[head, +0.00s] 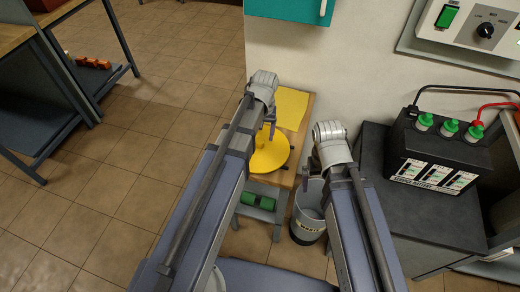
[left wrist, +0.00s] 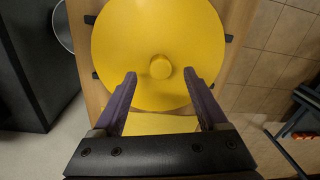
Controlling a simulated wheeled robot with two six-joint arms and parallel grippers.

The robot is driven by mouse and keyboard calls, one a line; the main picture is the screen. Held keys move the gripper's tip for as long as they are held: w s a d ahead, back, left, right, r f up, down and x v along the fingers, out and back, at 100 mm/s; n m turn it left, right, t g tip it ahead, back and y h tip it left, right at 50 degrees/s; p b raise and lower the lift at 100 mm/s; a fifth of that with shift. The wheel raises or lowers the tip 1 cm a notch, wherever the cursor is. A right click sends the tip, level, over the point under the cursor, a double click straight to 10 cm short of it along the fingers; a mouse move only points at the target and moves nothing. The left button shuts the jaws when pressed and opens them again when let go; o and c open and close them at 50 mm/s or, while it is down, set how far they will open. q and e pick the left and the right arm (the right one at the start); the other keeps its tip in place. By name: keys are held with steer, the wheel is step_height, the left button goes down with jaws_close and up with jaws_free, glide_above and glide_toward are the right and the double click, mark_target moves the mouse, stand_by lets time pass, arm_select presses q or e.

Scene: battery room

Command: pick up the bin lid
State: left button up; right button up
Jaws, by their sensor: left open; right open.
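The bin lid (head: 272,158) is a round yellow disc lying on a small wooden table. In the left wrist view the lid (left wrist: 120,40) fills the upper middle, with a round yellow knob (left wrist: 160,67) at its centre. My left gripper (left wrist: 160,75) is open above the lid, its fingers on either side of the knob in the picture and apart from it. In the head view my left gripper (head: 267,128) partly covers the lid. My right gripper (head: 309,172) is open, near the table's right edge above the grey bin (head: 309,219); its fingers are partly hidden.
A yellow sheet (head: 292,108) lies at the table's back. Green cylinders (head: 258,201) lie on the lower shelf. To the right, a dark cabinet (head: 372,178) bears a battery (head: 448,155) with red and black cables. A teal wall box (head: 285,10) hangs above. Tiled floor is free at left.

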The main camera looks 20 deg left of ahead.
mark_target(260, 140)
arm_select(q)
steer(key=f+b, duration=0.3)
steer(key=f, duration=0.1)
steer(key=shift+w+a+f+b, duration=0.1)
steer(key=shift+a+f+b, duration=0.15)
steer(key=shift+b, duration=0.15)
steer(key=shift+r, duration=0.1)
jaws_close()
